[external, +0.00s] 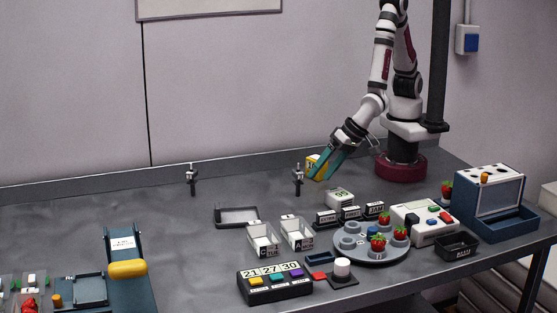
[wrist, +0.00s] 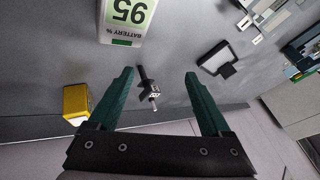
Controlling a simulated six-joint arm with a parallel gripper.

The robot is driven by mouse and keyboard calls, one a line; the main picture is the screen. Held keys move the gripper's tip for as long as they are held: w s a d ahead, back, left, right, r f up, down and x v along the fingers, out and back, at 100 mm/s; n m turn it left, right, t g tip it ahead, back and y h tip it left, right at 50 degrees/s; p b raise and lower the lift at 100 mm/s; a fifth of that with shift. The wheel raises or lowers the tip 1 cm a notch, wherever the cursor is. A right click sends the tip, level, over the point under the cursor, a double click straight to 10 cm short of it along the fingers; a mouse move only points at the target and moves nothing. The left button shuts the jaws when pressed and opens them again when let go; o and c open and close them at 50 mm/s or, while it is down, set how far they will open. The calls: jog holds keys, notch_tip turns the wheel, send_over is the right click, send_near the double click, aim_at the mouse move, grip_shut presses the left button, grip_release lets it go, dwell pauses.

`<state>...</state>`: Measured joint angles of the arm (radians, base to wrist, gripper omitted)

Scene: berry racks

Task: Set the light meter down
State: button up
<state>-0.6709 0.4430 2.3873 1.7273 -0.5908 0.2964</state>
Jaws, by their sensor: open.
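My gripper (external: 323,177) is open, low over the back of the table, its green fingers slanting down; in the wrist view the space between its fingertips (wrist: 159,75) holds no grasped object. A yellow box (external: 316,163) stands on the table by the fingers, partly hidden behind them. In the wrist view the yellow box (wrist: 76,103) is outside the left finger. It may be the light meter, but no label on it is readable. A white box reading 95 with "BATTERY %" (wrist: 127,18) stands apart, beyond the fingertips.
A small black post clamp (wrist: 147,90) appears between the fingers in the wrist view and stands on the table (external: 298,180). An empty dark-rimmed tray (external: 237,224), clear bins (external: 264,237) and a round grey berry rack (external: 348,254) lie nearer the front. The table's back left is mostly clear.

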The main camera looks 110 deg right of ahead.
jog(key=s+a+r+n+g+y, duration=0.1)
jog(key=a+r+n+y, duration=0.1)
jog(key=r+y, duration=0.25)
jog(key=s+a+r+n+y, duration=0.2)
jog(key=r+n+y, duration=0.1)
jog(key=r, duration=0.3)
jog(key=s+d+r+n+g+h, duration=0.1)
jog(key=s+d+r+g, duration=0.1)
jog(key=s+d, duration=0.4)
jog(key=s+d+r+n+g+h, duration=0.1)
jog(key=s+d+r+g+h, duration=0.1)
jog(key=s+d, duration=0.4)
jog(key=s+g, duration=0.1)
jog(key=s, duration=0.3)
jog(key=shift+s+d, duration=0.25)
jog(key=shift+s, duration=0.15)
